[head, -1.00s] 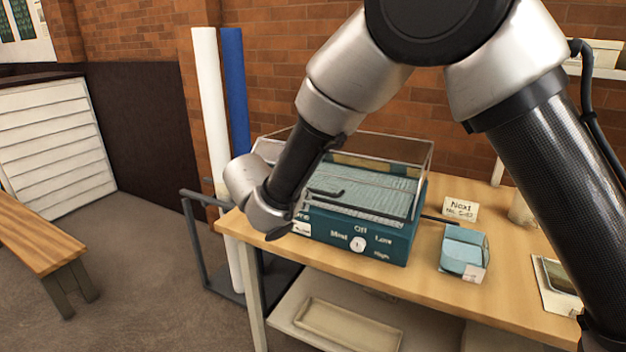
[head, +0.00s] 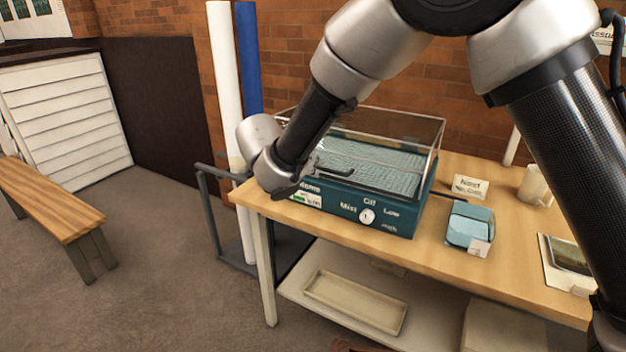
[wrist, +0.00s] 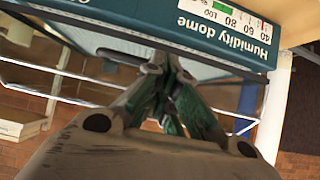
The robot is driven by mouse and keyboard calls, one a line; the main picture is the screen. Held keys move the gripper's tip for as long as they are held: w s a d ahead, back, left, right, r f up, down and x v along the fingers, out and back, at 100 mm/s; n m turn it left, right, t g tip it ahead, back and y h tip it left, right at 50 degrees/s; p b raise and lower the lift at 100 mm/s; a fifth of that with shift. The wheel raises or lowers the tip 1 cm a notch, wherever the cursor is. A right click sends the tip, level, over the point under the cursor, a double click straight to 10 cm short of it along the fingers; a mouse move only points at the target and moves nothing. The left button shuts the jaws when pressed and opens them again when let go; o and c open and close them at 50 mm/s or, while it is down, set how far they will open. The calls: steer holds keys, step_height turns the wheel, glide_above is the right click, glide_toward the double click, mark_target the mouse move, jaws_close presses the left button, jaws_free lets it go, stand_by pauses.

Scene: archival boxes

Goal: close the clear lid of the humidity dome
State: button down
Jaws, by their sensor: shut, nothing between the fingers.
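The humidity dome has a teal base (head: 405,215) with a dial and printed front, standing on the wooden table. In the wrist view the base front (wrist: 240,50) is upside down, and the pale lid edges (wrist: 25,65) cross behind my gripper. My gripper (wrist: 165,68) is shut and empty, close to the base's front rim beside the label.
A blue-topped box (head: 470,225), a small card (head: 470,187) and a mug (head: 535,185) stand to the right. A shallow tray (head: 355,302) lies on the lower shelf. White and blue rolls (head: 222,90) stand left of the table. Floor is clear in front.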

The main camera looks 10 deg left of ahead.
steer(key=s+a+f, duration=0.3)
steer(key=s+f, duration=0.1)
steer(key=s, duration=0.4)
steer(key=s+d+f+n+g+h, duration=0.1)
steer(key=s+d+f+n+g, duration=0.15)
steer(key=d+n, duration=0.35)
steer(key=s+d+r+g+y, duration=0.1)
steer(key=s+d+r, duration=0.5)
steer(key=d, duration=0.9)
steer(key=s+d+r+m+g+y, duration=0.1)
steer(key=s+d+r, duration=0.5)
steer(key=d, duration=1)
steer(key=s+d+r+m+g+y, duration=0.1)
steer(key=s+d+r, duration=0.5)
steer(key=d, duration=1)
steer(key=shift+d+r+y, duration=0.2)
steer(key=shift+r+y, duration=0.5)
steer(key=shift+r, duration=0.05)
